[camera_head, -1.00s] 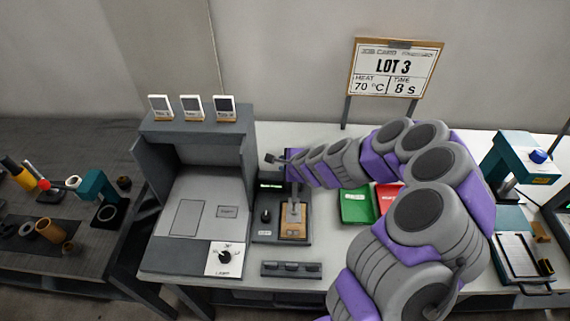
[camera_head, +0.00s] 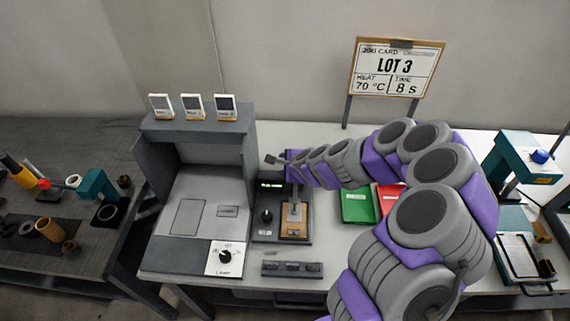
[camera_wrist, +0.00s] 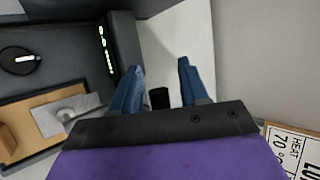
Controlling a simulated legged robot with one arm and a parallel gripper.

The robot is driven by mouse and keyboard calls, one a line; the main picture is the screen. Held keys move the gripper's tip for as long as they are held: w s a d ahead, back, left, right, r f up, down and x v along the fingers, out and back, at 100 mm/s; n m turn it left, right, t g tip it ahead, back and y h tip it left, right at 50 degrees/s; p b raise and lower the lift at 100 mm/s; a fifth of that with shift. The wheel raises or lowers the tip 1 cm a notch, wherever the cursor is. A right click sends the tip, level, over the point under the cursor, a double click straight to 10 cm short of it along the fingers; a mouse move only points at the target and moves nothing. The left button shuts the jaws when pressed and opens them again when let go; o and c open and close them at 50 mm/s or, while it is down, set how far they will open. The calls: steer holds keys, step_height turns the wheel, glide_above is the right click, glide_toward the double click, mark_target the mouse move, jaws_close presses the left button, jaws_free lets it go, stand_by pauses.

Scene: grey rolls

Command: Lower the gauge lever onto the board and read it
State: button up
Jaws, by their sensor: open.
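The gauge (camera_head: 266,234) is a dark block on the white bench with a knob and a small lit green display (camera_head: 271,184). A tan board (camera_head: 294,236) lies on its right side, with a grey plate-like piece (camera_head: 293,214) over it; I cannot tell whether this is the lever. In the wrist view the display (camera_wrist: 105,50) and the board (camera_wrist: 18,117) show at left. My gripper (camera_head: 271,159) is behind the gauge, above the bench. Its two blue fingers (camera_wrist: 160,82) are apart. A small dark cylinder (camera_wrist: 159,98) shows between them; I cannot tell whether they touch it.
A grey open-fronted machine (camera_head: 197,200) with a lamp dial stands left of the gauge. Green (camera_head: 357,206) and red (camera_head: 389,196) trays lie to the right, partly behind my arm. A dark strip (camera_head: 291,269) lies in front. The job card (camera_head: 394,69) stands at the back.

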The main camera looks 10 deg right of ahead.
steer(key=b+v, duration=0.1)
steer(key=v, duration=1.6)
steer(key=shift+s+d+r, duration=0.1)
